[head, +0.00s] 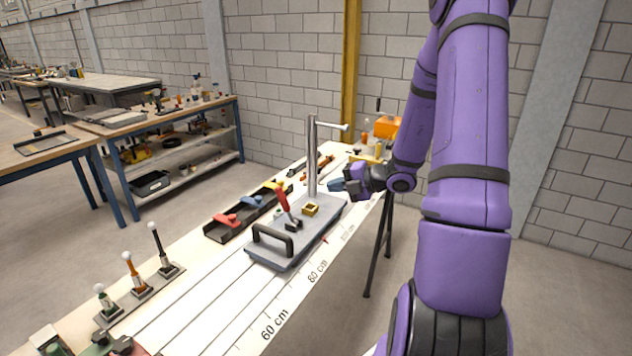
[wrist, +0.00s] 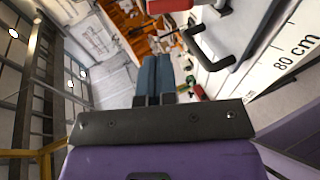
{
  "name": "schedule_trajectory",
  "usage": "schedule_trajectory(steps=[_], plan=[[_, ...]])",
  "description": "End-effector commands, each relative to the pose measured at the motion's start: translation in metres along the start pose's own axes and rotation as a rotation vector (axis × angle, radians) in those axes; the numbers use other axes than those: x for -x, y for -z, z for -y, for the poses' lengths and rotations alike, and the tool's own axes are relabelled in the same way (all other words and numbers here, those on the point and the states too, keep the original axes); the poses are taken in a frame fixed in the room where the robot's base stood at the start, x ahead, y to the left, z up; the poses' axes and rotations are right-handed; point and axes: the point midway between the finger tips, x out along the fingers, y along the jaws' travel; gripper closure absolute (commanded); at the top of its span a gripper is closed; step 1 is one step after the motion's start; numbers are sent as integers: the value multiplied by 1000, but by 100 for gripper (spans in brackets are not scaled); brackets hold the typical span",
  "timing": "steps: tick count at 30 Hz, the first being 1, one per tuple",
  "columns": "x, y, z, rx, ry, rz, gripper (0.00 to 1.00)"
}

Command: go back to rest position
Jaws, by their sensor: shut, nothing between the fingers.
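My gripper (head: 338,185) is at the end of my purple arm, raised just right of the steel post in the head view. In the wrist view its two blue-grey fingers (wrist: 152,75) lie together with nothing between them. The grey fixture plate (head: 312,240) on the long table carries a black handle (head: 272,240), a red lever (head: 283,199), a small yellow block (head: 310,210) and an upright steel post (head: 312,150). My gripper appears apart from all of these. A black handle also shows in the wrist view (wrist: 207,52).
The white table (head: 200,315) has printed centimetre marks. A black tray (head: 240,222) with red and blue parts lies left of the plate. Several upright ball-topped pins (head: 130,268) stand at the near left. An orange box (head: 387,127) is at the far end, near the block wall.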

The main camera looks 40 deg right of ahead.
Motion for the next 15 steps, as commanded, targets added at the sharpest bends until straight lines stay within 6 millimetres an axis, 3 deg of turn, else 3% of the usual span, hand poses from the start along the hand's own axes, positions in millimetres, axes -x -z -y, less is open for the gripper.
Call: schedule_trajectory(steps=[10,15], plan=[[-2,7,-8,58,10,-24,100],[-10,46,-39,361,57,-153,100]])
